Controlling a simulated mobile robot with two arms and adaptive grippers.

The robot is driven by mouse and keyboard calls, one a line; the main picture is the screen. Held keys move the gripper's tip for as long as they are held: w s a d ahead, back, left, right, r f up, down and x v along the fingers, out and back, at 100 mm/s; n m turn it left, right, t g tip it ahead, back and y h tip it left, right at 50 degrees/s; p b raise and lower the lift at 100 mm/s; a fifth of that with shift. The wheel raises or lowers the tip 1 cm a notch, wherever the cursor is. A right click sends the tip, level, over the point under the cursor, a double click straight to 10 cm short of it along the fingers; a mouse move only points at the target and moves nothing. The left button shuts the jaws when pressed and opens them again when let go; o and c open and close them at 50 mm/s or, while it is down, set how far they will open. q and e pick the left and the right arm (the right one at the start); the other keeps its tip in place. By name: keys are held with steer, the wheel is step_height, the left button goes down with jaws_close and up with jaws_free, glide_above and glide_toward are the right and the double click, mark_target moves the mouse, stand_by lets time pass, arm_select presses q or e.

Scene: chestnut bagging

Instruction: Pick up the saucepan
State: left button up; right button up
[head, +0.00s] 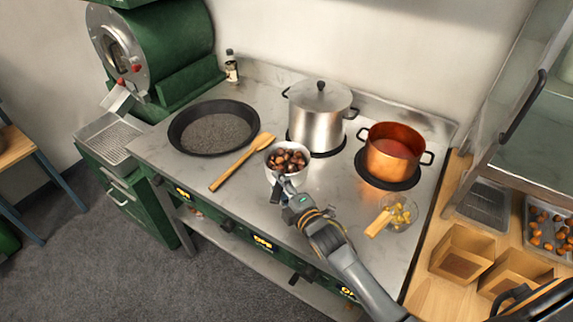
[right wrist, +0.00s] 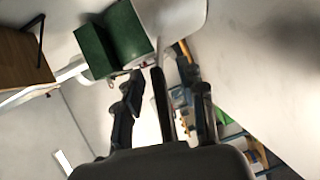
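The saucepan (head: 284,177) is small and white and full of brown chestnuts (head: 287,159). It is near the middle of the steel counter in the head view, in front of the tall steel pot. Part of its pale side shows at the top of the right wrist view (right wrist: 180,18). My right gripper (head: 283,191) is at its near side. In the right wrist view my right gripper (right wrist: 165,95) has its fingers apart, with a dark bar, apparently the saucepan's handle, between them. Gaps show on both sides of the bar. My left gripper is not in view.
A wooden spatula (head: 240,164) and black pan (head: 213,127) lie left of the saucepan. The lidded steel pot (head: 318,118) and a copper pot (head: 393,151) stand behind and right. The counter's front left is clear.

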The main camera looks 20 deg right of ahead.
jaws_close()
steer(key=shift+w+r, duration=0.1)
steer(key=shift+r, duration=0.1)
steer(key=shift+r, duration=0.1)
